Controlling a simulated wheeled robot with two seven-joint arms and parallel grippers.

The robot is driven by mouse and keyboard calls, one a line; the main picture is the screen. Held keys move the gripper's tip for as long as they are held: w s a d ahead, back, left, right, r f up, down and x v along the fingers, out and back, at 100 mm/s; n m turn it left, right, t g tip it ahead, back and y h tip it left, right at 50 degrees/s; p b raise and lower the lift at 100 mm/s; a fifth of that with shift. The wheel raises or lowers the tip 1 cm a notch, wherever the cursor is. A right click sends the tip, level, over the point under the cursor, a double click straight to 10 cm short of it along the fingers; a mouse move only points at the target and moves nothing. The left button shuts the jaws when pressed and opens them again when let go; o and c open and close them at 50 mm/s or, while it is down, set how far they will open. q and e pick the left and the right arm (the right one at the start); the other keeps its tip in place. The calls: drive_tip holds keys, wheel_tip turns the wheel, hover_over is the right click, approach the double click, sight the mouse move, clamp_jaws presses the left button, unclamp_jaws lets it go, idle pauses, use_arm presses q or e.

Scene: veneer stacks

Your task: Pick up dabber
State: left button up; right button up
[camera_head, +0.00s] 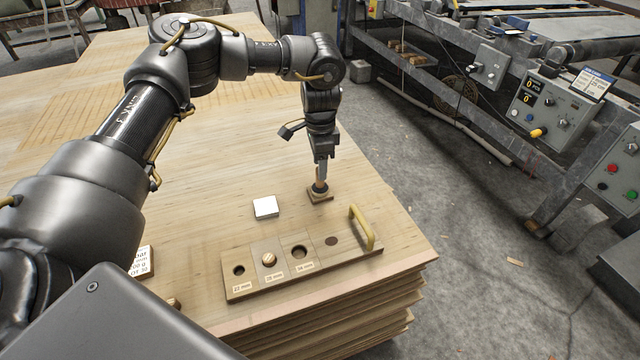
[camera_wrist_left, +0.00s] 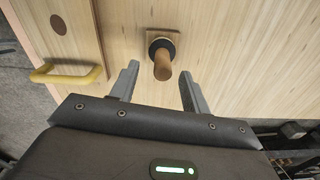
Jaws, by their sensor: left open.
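The dabber (camera_head: 321,186) stands upright on a small square wooden piece (camera_head: 319,198) on the veneer stack. It has a wooden handle and a dark round base. In the left wrist view the dabber (camera_wrist_left: 162,66) shows with its handle pointing toward the camera. My left gripper (camera_head: 322,165) points down over it. In the left wrist view the left gripper (camera_wrist_left: 160,78) is open, with one finger on each side of the handle and visible gaps between. My right gripper is not in view.
A wooden gauge board (camera_head: 285,279) with several holes, a round plug in one hole and a yellow handle (camera_head: 362,228) lies near the front edge. A white square (camera_head: 265,207) lies left of the dabber. The stack's right edge is close. Machinery (camera_head: 548,108) stands beyond.

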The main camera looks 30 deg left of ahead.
sight(319, 189)
use_arm(q)
drive_tip(key=f, duration=0.4)
drive_tip(key=shift+w, duration=0.2)
clamp_jaws()
